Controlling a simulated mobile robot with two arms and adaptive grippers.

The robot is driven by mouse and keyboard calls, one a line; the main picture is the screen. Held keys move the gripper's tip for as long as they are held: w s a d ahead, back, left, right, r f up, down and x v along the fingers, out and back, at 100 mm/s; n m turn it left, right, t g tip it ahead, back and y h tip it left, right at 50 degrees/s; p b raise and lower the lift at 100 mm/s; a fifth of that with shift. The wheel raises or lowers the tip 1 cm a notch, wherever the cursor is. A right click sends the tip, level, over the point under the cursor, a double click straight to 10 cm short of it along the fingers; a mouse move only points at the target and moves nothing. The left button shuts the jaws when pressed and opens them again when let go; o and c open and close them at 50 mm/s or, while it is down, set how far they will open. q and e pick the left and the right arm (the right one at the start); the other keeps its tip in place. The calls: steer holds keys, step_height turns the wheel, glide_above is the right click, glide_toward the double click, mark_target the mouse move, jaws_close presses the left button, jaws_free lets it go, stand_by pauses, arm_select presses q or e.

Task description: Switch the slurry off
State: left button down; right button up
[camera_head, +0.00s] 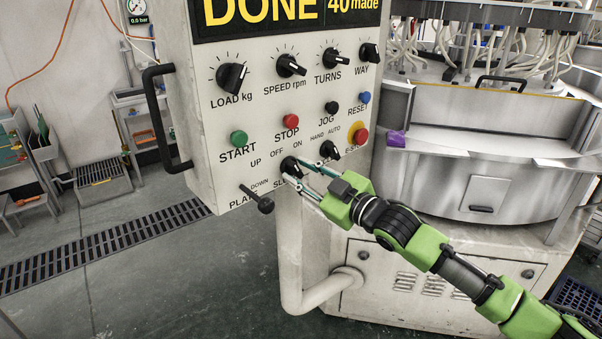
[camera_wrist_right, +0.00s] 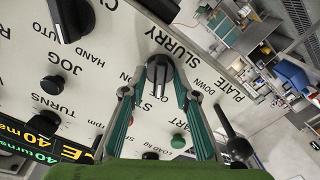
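The slurry switch (camera_head: 291,166) is a black knob low on the white control panel (camera_head: 215,160), under the words OFF and ON. My right gripper (camera_head: 300,180) is at this knob, its two thin fingers spread to either side. In the right wrist view the knob (camera_wrist_right: 158,73) sits between the fingertips (camera_wrist_right: 158,76), with a narrow gap seeming to show on each side; contact is hard to judge. The gripper partly hides the SLURRY label in the head view. My left gripper is out of view.
The green START button (camera_head: 239,139), red STOP button (camera_head: 290,121), hand/auto knob (camera_head: 329,150) and red emergency button (camera_head: 361,136) are close by. A black lever (camera_head: 259,200) sticks out at lower left. The lapping machine's drum (camera_head: 450,180) stands at right.

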steer(key=v, duration=1.2)
